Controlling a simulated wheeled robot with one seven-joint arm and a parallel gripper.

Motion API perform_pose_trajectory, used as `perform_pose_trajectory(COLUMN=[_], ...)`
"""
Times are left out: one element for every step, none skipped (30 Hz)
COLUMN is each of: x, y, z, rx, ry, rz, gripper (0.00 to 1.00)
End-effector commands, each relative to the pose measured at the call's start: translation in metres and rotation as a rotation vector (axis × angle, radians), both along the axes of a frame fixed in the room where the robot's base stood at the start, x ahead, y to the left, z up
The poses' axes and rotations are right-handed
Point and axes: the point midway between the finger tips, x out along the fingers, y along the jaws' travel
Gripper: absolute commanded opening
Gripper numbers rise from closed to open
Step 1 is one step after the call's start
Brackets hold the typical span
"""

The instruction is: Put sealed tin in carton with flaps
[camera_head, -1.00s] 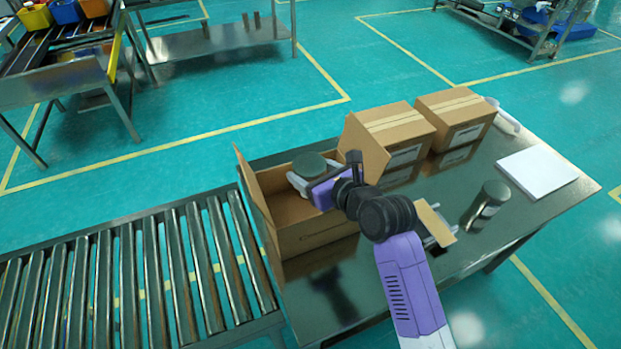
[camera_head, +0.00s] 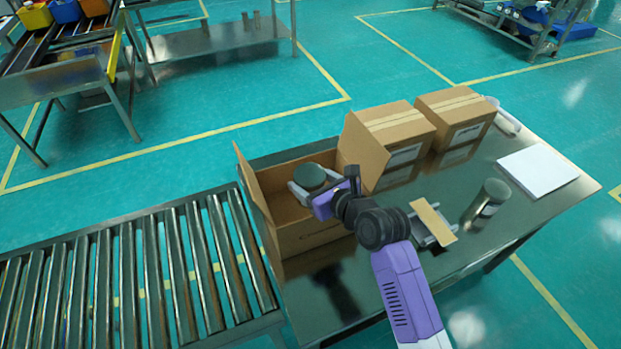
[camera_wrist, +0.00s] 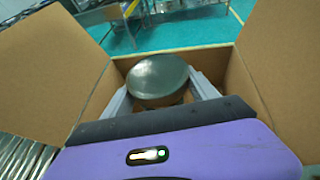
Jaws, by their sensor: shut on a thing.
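The sealed tin (camera_head: 309,176) is a dark round can with a flat grey-green lid. My gripper (camera_head: 305,187) is shut on it, one finger on each side. The wrist view shows the tin's lid (camera_wrist: 158,76) between my two pale fingers (camera_wrist: 160,97). The carton with flaps (camera_head: 305,236) is open on the table, with flaps raised at its left and right. The tin is over the carton's opening, at or just below flap height. Its bottom is hidden, so I cannot tell whether it touches the carton floor.
Two closed taped boxes (camera_head: 395,122) (camera_head: 455,104) stand right of the carton. Another dark can (camera_head: 488,202), a white stack (camera_head: 537,171) and a small holder with a tan board (camera_head: 432,221) are on the table (camera_head: 520,220). A roller conveyor (camera_head: 130,270) adjoins the left.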

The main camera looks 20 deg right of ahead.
Motion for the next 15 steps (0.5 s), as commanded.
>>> perform_pose_trajectory(x=[0.0003,0.0,0.0001,0.0001,0.0001,0.0001,0.0001,0.0001,0.0002,0.0002,0.0002,0.0002,0.0002,0.0002,0.0003], y=[0.0,0.0,0.0,-0.0001,0.0,-0.0001,-0.0001,-0.0001,-0.0001,-0.0001,-0.0001,-0.0001,-0.0001,-0.0001,-0.0001], z=[0.0013,0.0003,0.0004,0.0004,0.0004,0.0005,0.0005,0.0005,0.0006,0.0006,0.0006,0.0006,0.0008,0.0013,0.0028], rx=[0.0,0.0,0.0,0.0,0.0,0.0,0.0,0.0,0.0,0.0,0.0,0.0,0.0,-0.001,-0.001], ry=[-0.002,0.0,0.0,-0.001,0.0,-0.001,-0.001,-0.001,-0.001,-0.001,-0.001,-0.001,-0.001,-0.001,-0.002], rz=[0.0,0.0,0.0,0.0,0.0,0.0,0.0,0.0,0.0,0.0,0.0,0.0,0.0,0.0,0.0], gripper=[0.16,0.73,0.81,0.87,0.89,0.89,0.89,0.89,0.89,0.89,0.89,0.89,0.89,0.89,0.89])
